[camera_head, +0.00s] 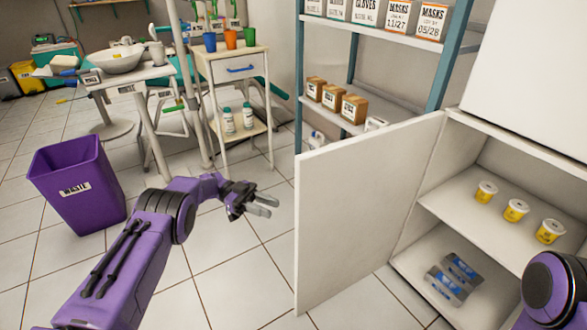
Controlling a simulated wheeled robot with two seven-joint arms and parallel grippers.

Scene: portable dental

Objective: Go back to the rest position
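My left gripper (264,205) hangs over the tiled floor near the middle of the view, at the end of my purple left arm. Its two grey fingers are apart, with nothing seen between them. It is left of the open cabinet door (362,195) and apart from it. My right arm shows only as a purple and black part at the lower right edge, in front of the cabinet. My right gripper is out of view.
The white cabinet (440,165) holds several yellow cups and blue-grey packs. A blue-framed shelf (352,50) with boxes stands behind the door. A purple waste bin (78,185) stands at left. A small drawer cart (236,85) stands behind. Floor between them is clear.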

